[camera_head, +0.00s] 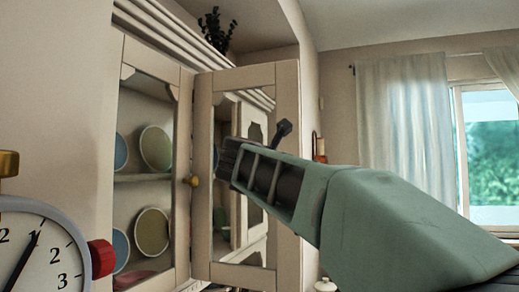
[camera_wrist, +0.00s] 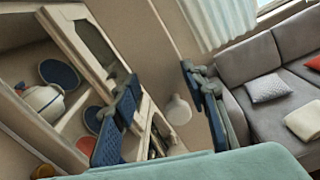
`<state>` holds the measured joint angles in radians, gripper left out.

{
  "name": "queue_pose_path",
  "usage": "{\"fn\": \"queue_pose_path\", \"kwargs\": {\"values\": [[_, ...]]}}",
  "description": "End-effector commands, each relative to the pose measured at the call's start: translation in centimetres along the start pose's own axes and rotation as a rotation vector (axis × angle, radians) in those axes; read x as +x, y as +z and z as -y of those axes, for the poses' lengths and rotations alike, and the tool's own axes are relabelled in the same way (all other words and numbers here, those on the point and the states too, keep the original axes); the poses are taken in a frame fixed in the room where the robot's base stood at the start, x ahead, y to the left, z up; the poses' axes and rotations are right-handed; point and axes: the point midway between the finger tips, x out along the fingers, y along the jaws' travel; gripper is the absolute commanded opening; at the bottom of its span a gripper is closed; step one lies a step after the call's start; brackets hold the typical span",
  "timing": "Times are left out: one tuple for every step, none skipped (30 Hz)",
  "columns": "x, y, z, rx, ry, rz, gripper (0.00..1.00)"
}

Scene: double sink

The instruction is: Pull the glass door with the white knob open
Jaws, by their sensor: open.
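A cream cabinet has two glass doors. The right glass door (camera_head: 203,215) stands swung out from the cabinet front in the head view. The left glass door (camera_head: 183,120) looks closed, with plates behind its pane and a gold-yellow knob (camera_head: 191,181) on its edge. I cannot make out a white knob. My gripper (camera_head: 232,160) overlaps the right door's pane. In the wrist view, its two fingers (camera_wrist: 162,106) are spread, the left one over the swung-out door (camera_wrist: 85,40), the right one against the sofa background. Contact cannot be told.
The open cabinet bay holds a white teapot (camera_wrist: 43,100) and blue plates (camera_wrist: 60,74). A clock (camera_head: 40,250) stands close at lower left in the head view. A grey sofa (camera_wrist: 265,75) and curtains (camera_head: 405,120) lie beyond. A pale rounded object (camera_wrist: 178,110) shows between the fingers.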

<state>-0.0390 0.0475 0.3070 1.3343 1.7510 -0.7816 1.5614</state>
Motion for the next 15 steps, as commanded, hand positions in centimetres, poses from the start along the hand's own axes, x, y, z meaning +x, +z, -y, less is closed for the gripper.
{"fn": "queue_pose_path", "kwargs": {"values": [[0.0,0.9,-0.3,0.003,0.001,0.001,0.40],[0.0,1.3,-0.4,0.004,0.001,0.000,0.40],[0.1,1.9,-0.6,0.002,0.001,0.001,0.40],[0.0,2.3,-0.7,0.003,0.001,0.000,0.40],[0.0,2.8,-0.8,0.003,0.001,0.001,0.40],[0.0,3.3,-0.9,0.002,0.001,0.001,0.40],[0.0,3.5,-1.0,0.002,0.000,0.000,0.40],[0.1,3.9,-1.1,0.001,0.000,0.000,0.40],[0.1,4.2,-1.2,0.001,0.000,0.000,0.40],[0.1,4.5,-1.2,0.001,0.000,0.001,0.40],[0.1,4.7,-1.3,0.001,0.000,0.000,0.40],[0.0,5.0,-1.4,0.001,0.000,0.000,0.40],[0.0,5.1,-1.4,0.000,0.000,0.000,0.40],[0.0,5.2,-1.4,0.000,-0.001,0.000,0.40],[0.0,5.4,-1.4,0.000,-0.001,0.000,0.40]]}}
